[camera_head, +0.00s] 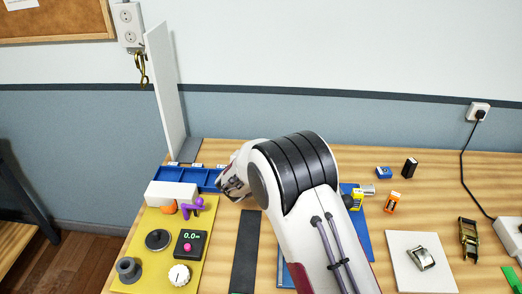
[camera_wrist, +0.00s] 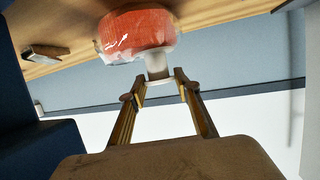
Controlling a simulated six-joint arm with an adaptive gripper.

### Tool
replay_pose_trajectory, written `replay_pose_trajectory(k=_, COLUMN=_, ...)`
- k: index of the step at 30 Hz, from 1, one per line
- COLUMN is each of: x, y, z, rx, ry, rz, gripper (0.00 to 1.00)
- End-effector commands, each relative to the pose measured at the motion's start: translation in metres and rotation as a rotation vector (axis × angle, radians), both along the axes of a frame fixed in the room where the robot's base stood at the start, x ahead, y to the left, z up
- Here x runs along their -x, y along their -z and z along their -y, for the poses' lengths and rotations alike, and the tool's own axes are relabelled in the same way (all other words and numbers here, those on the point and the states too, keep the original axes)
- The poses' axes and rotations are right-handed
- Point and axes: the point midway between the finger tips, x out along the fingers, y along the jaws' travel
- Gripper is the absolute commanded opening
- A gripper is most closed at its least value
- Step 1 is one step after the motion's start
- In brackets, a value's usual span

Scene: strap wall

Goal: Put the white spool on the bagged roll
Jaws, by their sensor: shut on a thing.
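In the wrist view, my gripper (camera_wrist: 160,82) has its two fingers closed around the white spool (camera_wrist: 157,68), whose flange shows between the fingertips. The bagged roll (camera_wrist: 138,35), orange-red in clear shiny wrap, lies just beyond the spool on the wooden surface. The spool's far end overlaps the roll's edge in the picture; I cannot tell whether they touch. In the head view my arm covers the roll and spool, and my fingertips are hidden.
A dark blue wall (camera_wrist: 35,150) stands close at the left of the wrist view. In the head view, blue bins (camera_head: 200,178), a white box (camera_head: 172,193) and a yellow mat (camera_head: 146,225) with several items lie left of my arm. A blue mat (camera_head: 360,232) lies right.

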Motion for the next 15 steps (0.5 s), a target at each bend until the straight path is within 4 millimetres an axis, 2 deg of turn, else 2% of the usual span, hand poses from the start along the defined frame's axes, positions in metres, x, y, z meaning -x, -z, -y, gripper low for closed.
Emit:
replay_pose_trajectory(k=8, x=-0.0001, y=0.0024, z=0.0000, rx=0.000, ry=0.000, rz=0.000, gripper=0.11)
replay_pose_trajectory(k=9, x=0.0000, y=0.0028, z=0.0000, rx=0.000, ry=0.000, rz=0.000, gripper=0.35)
replay_pose_trajectory(k=11, x=0.0000, y=0.0026, z=0.0000, rx=0.000, ry=0.000, rz=0.000, gripper=0.49)
replay_pose_trajectory(k=15, x=0.0000, y=0.0026, z=0.0000, rx=0.000, ry=0.000, rz=0.000, gripper=0.49)
